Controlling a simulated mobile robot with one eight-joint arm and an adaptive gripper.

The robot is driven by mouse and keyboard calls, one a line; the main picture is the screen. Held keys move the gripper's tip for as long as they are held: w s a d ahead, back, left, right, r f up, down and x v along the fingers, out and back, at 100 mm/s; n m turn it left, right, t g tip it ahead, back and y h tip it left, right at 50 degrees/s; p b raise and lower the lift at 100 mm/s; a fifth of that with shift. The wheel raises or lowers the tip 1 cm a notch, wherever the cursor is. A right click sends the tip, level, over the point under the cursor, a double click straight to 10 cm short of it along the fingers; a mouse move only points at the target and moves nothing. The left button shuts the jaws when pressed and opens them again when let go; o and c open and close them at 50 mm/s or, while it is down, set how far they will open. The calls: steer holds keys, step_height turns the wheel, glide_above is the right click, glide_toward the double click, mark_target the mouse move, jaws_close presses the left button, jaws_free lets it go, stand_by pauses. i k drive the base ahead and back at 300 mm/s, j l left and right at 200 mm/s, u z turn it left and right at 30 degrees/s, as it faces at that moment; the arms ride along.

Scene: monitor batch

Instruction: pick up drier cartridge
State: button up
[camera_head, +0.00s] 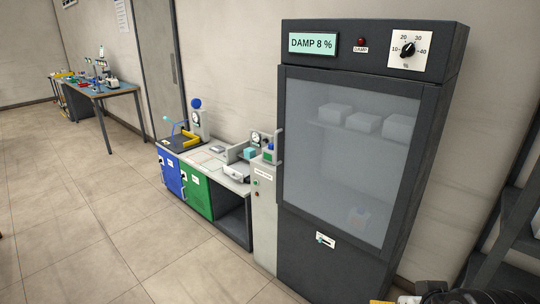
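No part is clearly labelled as the drier cartridge, so I cannot tell for sure which thing it is. A small green and blue item (268,153) stands on top of the narrow pale post (264,215) just left of the cabinet. A dark part with a yellow piece, apparently of my arm, shows at the bottom right edge. My gripper's fingertips are not in view.
The cabinet display (312,43) reads DAMP 8 %, beside a dial (408,50). Pale boxes (363,122) stand on its shelf. A low bench (236,184) with blue and green fronts is left; a blue-topped table (112,90) is farther back. Dark steps (500,240) stand right. Floor at left is clear.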

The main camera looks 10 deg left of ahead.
mark_target(268, 152)
steer(key=i+j+z, duration=0.2)
steer(key=j, duration=0.5)
steer(key=i+j+z, duration=0.2)
steer(key=i+j, duration=0.2)
steer(key=j, duration=0.35)
steer(key=i+j+z, duration=0.2)
steer(key=j, duration=0.6)
steer(key=i+j+z, duration=0.2)
steer(key=j, duration=0.6)
steer(key=i+j+z, duration=0.2)
steer(key=j, duration=0.6)
steer(key=k+j+z, duration=0.2)
steer(key=j, duration=0.6)
steer(key=i+j, duration=0.05)
steer(key=i, duration=0.05)
